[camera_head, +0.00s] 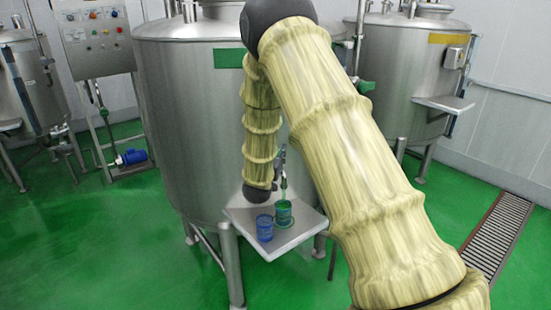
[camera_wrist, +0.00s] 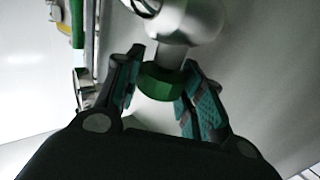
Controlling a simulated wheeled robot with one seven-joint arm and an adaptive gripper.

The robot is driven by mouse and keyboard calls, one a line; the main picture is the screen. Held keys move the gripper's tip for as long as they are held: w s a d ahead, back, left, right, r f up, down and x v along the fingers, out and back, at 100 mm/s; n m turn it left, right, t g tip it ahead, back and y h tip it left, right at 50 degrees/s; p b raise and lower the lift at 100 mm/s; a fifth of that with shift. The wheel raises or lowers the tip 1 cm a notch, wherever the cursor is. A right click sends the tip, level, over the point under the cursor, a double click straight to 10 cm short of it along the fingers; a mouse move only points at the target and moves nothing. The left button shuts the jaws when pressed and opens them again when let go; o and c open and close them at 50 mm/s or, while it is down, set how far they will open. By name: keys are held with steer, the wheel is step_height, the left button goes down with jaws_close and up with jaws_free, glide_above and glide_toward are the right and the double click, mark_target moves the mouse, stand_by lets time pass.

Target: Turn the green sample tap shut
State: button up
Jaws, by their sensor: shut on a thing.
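The green sample tap (camera_wrist: 162,84) shows in the wrist view as a green handle under a round metal body. My gripper (camera_wrist: 163,72) has one dark finger with teal pads on each side of the green handle. It is shut on the handle. In the head view my forearm hangs in front of the middle tank, and the tap with my fingers is small and partly hidden near the shelf. I cannot tell the handle's exact angle.
A metal shelf (camera_head: 287,244) on the middle tank (camera_head: 190,120) holds a blue cup (camera_head: 265,229) and a green cup (camera_head: 284,214) close below my wrist. Another tank (camera_head: 405,85) stands right, and a control panel (camera_head: 94,37) left. The green floor in front is clear.

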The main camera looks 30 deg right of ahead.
steer(key=m+g+h, duration=0.1)
steer(key=m+g, duration=0.1)
steer(key=m+g+h+b, duration=0.1)
steer(key=g+h, duration=0.1)
steer(key=g, duration=0.1)
steer(key=shift+a+f+m, duration=0.1)
steer(key=shift+m, duration=0.3)
steer(key=m+g+h, duration=0.1)
steer(key=g, duration=0.1)
steer(key=m+g+b, duration=0.1)
steer(key=m+g, duration=0.1)
steer(key=g, duration=0.1)
steer(key=shift+w+h, duration=0.1)
steer(key=shift+h, duration=0.3)
steer(key=shift+m+g+b, duration=0.75)
steer(key=shift+m+g, duration=1.25)
steer(key=shift+g, duration=0.9)
steer(key=o, duration=1)
steer(key=a, duration=0.4)
steer(key=w+a, duration=0.1)
steer(key=a, duration=0.2)
steer(key=w+a, duration=0.1)
steer(key=a, duration=0.3)
steer(key=shift+w+a, duration=0.2)
steer(key=shift+a, duration=0.1)
